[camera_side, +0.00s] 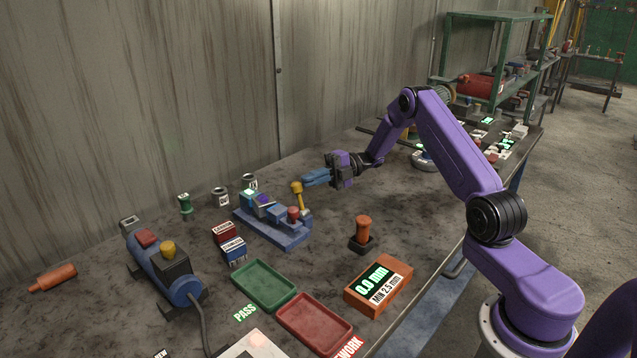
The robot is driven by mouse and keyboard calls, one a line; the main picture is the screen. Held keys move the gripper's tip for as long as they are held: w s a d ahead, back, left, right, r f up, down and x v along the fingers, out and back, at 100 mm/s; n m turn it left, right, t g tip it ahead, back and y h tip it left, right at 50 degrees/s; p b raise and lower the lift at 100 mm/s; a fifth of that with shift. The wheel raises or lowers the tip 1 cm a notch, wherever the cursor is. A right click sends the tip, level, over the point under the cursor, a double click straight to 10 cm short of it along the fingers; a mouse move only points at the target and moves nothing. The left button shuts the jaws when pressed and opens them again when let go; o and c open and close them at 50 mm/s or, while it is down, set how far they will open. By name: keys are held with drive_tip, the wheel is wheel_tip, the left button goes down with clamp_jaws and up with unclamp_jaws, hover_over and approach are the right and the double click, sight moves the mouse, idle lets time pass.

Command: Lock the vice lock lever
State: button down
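The blue vice (277,233) stands on the middle of the bench, with grey, purple and red parts along its top. A yellow lever (298,194) with a rounded head rises upright at the vice's back right end; I take it for the lock lever. My gripper (304,180), with blue fingers, reaches in from the right. It points left, and its tips are close to the lever's head. I cannot tell whether they touch it, or whether the fingers are apart or closed.
A blue motor-like machine (165,270) stands at the left. Green (263,284) and red (315,322) trays lie in front, beside an orange gauge block (379,287). An orange-handled tool (362,232) stands right of the vice. Small cans stand behind it.

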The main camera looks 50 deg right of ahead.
drive_tip(key=shift+w+a, duration=0.1)
drive_tip(key=shift+w, duration=0.7)
drive_tip(key=r+v, duration=0.1)
drive_tip(key=v, duration=0.9)
drive_tip(key=shift+w, duration=0.25)
